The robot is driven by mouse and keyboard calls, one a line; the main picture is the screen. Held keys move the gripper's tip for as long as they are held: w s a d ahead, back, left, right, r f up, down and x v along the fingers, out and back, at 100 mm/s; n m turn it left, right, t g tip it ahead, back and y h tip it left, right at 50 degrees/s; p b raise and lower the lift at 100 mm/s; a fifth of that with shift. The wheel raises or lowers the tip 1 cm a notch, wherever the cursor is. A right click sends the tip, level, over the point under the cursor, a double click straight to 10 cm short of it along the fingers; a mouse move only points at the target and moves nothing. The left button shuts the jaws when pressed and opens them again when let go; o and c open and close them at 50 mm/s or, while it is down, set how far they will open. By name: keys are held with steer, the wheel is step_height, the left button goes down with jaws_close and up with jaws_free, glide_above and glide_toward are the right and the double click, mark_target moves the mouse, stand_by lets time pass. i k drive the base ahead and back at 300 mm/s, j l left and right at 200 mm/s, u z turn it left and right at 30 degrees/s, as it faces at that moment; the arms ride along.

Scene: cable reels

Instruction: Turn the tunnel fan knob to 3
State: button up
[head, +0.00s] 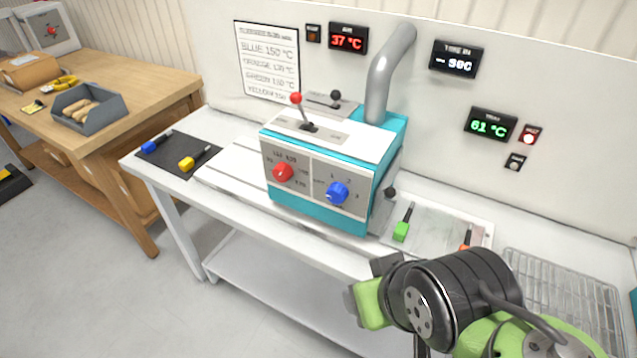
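The tunnel machine (320,215) is a teal and white box on the white bench. Its front panel has a red knob (283,172) at left, with small numbers around it. A blue knob (337,193) is at right, with small marks around it that look like 1, 2 and 3; it appears to be the fan knob. Its exact setting is too small to read. My gripper (372,290), with green and dark parts, is at the lower right, in front of and below the blue knob, apart from it. My wrist partly hides it, so its opening is unclear.
A red-tipped lever (297,99) stands on top of the machine, and a grey duct (388,75) rises behind it. Blue (150,147) and yellow (190,163) tagged pieces lie left, green (402,229) and orange (466,239) ones right. A wire rack (570,300) is at far right.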

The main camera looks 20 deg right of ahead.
mark_target(337, 192)
steer(key=j+u, duration=0.35)
steer(key=j, duration=0.2)
steer(key=j+u, duration=0.35)
steer(key=j, duration=0.25)
